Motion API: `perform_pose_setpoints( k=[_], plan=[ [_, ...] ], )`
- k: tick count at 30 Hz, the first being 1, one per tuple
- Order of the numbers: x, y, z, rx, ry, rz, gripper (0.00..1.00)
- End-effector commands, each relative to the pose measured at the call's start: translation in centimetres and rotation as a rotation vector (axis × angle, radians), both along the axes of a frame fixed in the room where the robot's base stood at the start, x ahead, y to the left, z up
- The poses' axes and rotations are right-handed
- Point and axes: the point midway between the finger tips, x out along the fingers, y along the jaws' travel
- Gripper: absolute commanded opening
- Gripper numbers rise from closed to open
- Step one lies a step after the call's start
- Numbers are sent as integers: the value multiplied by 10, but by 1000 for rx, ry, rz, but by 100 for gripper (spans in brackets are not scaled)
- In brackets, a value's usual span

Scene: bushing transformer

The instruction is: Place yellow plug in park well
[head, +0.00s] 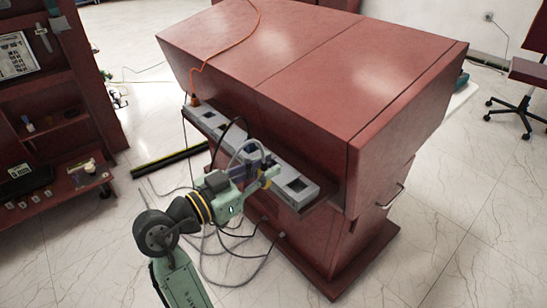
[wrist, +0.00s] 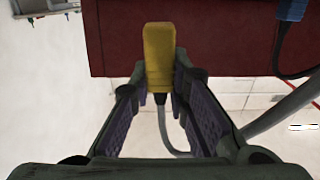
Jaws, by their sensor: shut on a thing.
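The yellow plug (wrist: 159,55) stands between the fingertips of my gripper (wrist: 160,78) in the wrist view, with a dark cable end below it. My gripper is shut on it. In the head view my gripper (head: 258,172) is at the front of the grey socket strip (head: 222,128), and a small yellowish part of the plug (head: 266,181) shows beside the fingers. A dark square well (head: 296,184) is open near the strip's right end. I cannot tell which well is the park well.
The strip sits on a ledge of the red cabinet (head: 300,60). An orange cable (head: 222,52) runs to the strip's left end. Grey and black cables (head: 240,268) hang to the floor. A blue connector (wrist: 292,10) is at top right in the wrist view. Red shelves (head: 60,110) stand left.

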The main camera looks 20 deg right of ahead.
Motion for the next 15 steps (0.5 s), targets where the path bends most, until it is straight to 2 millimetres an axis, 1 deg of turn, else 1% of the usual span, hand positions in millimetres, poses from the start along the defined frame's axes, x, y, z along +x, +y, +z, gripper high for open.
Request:
perform_pose_setpoints(
  k=[1, 3, 6, 9, 15],
  plan=[
    [12, -8, 2, 0, 2, -4, 0],
    [29, -17, 0, 0, 2, -4, 0],
    [49, -29, -3, 0, 2, -3, 0],
    [64, -37, -5, 1, 0, -1, 0],
    [79, -46, -7, 0, -1, 0, 0]
  ],
)
